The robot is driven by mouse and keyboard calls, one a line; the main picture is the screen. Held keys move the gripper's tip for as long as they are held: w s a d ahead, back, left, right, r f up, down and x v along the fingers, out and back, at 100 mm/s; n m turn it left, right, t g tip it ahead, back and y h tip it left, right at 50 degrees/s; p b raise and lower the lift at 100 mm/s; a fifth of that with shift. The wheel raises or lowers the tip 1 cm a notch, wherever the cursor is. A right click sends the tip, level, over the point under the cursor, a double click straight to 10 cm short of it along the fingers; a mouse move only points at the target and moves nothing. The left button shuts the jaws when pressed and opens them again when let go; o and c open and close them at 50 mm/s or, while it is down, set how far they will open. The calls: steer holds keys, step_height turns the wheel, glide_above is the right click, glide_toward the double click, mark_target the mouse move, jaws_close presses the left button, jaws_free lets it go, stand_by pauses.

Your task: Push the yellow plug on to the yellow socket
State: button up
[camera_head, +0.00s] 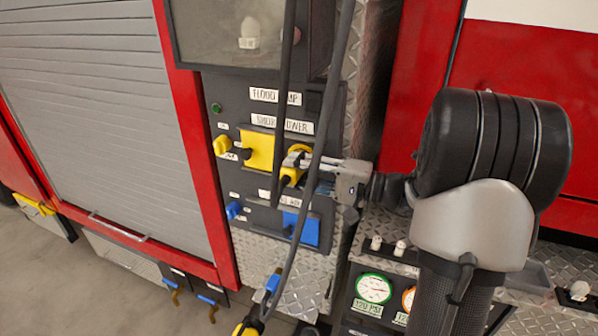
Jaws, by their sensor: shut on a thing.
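The yellow plug (288,178) is in my gripper (298,167), which is shut on it. The plug is just to the right of the yellow socket's square plate (258,146) on the dark panel. A dark round part (243,154) shows at the plate's lower left. The plug appears apart from that round part; its depth from the panel is hard to tell. Dark cables pass in front of the plug and hide part of it and of the plate's right side.
A blue square plate (308,228) is below. A yellow knob (222,145) and a blue knob (234,210) are at the panel's left. A blue-ended cable part (272,283) hangs lower down. Gauges (373,288) sit below my arm.

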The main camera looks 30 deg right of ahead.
steer(key=shift+d, duration=0.15)
steer(key=o, duration=1.1)
steer(key=shift+w, duration=0.1)
